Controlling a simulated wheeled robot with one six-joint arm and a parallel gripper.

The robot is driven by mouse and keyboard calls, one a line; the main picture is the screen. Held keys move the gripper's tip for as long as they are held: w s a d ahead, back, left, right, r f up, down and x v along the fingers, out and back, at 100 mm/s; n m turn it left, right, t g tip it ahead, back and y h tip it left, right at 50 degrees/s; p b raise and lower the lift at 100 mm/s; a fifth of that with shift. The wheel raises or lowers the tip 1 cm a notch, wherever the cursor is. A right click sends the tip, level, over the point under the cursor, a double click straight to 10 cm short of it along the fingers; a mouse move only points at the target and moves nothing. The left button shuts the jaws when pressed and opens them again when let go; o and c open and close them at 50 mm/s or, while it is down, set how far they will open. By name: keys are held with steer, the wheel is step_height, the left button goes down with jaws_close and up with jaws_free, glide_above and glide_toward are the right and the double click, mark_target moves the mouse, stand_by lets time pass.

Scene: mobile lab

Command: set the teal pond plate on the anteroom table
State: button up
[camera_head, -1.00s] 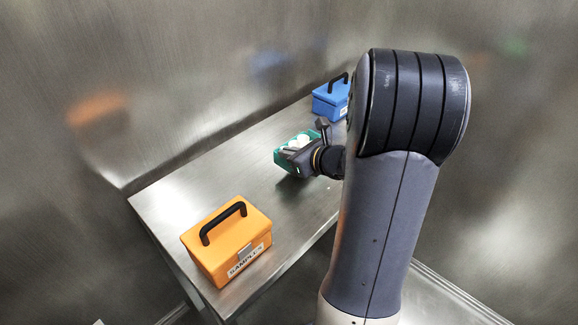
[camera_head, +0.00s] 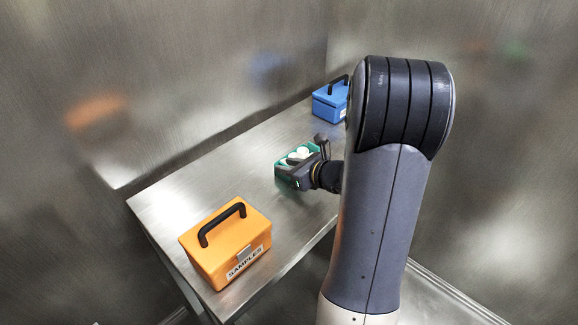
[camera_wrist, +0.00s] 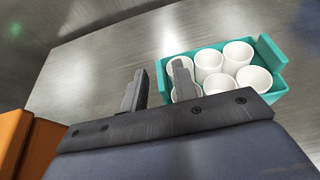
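The teal pond plate (camera_head: 283,172) looks like an open teal crate holding several white cups. It appears to rest on the metal anteroom table (camera_head: 175,200), between the orange and blue boxes; its contact with the table is partly hidden. In the wrist view, the teal plate (camera_wrist: 277,55) is at the upper right. My gripper (camera_wrist: 160,72) is open, one finger over the cups at the plate's left end and the other outside its left wall, with a visible gap between them. In the head view, my gripper (camera_head: 302,172) is at the plate's right side.
An orange box labelled SAMPLES (camera_head: 215,262) with a black handle stands at the table's near end. A blue box (camera_head: 328,108) stands at the far end. Metal walls enclose the table's back. Bare tabletop lies left of the plate.

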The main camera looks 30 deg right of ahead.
steer(key=shift+r, duration=0.25)
steer(key=p+v, duration=0.1)
steer(key=v, duration=1.1)
steer(key=shift+f, duration=0.2)
